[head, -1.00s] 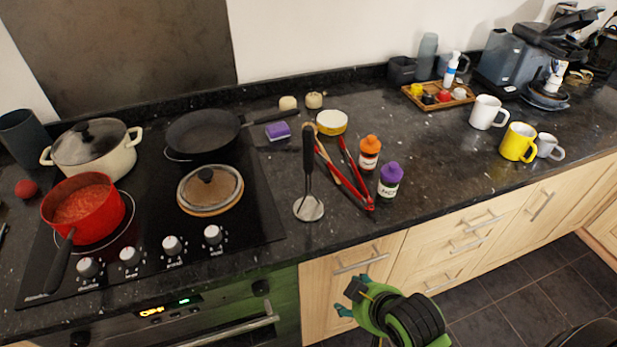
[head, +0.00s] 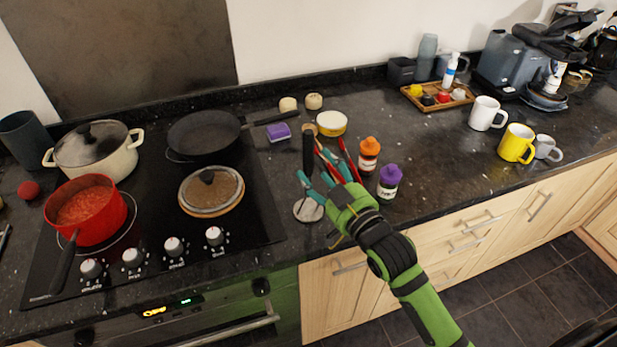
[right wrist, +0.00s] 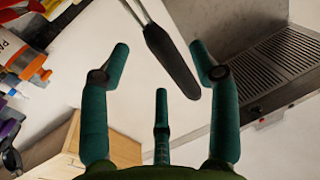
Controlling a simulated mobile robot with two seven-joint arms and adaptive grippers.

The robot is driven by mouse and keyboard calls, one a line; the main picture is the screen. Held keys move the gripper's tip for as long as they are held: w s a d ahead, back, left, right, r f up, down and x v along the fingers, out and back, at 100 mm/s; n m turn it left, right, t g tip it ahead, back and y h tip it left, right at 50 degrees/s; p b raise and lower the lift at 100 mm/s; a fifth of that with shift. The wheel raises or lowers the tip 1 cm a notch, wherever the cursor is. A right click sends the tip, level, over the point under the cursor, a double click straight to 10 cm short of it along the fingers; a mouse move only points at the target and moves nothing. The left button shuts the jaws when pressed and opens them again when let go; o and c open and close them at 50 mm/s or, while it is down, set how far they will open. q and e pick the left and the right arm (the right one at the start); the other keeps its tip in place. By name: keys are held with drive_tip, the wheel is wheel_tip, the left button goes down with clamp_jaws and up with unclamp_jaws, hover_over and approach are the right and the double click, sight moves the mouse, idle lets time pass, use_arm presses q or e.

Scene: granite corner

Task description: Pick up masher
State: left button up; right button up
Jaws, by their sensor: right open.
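The masher stands upright on the dark counter, with its black handle (head: 308,150) on top and its round metal foot (head: 307,211) on the stone. My right gripper (head: 312,176) is open at the masher, just below and right of the handle, and hides part of the shaft. In the right wrist view the masher's handle (right wrist: 172,62) shows between the spread teal fingers of the gripper (right wrist: 158,52), with no clear contact. My left gripper is not in view.
Red tongs (head: 347,158) lie behind my gripper. An orange-capped bottle (head: 369,158) and a purple-capped bottle (head: 389,183) stand close to its right.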

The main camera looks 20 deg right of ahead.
sight(311, 162)
drive_tip(key=shift+p+x, duration=0.5)
drive_tip(key=shift+x, duration=1.45)
drive_tip(key=shift+s+a, duration=0.1)
drive_tip(key=shift+a, duration=0.05)
clamp_jaws()
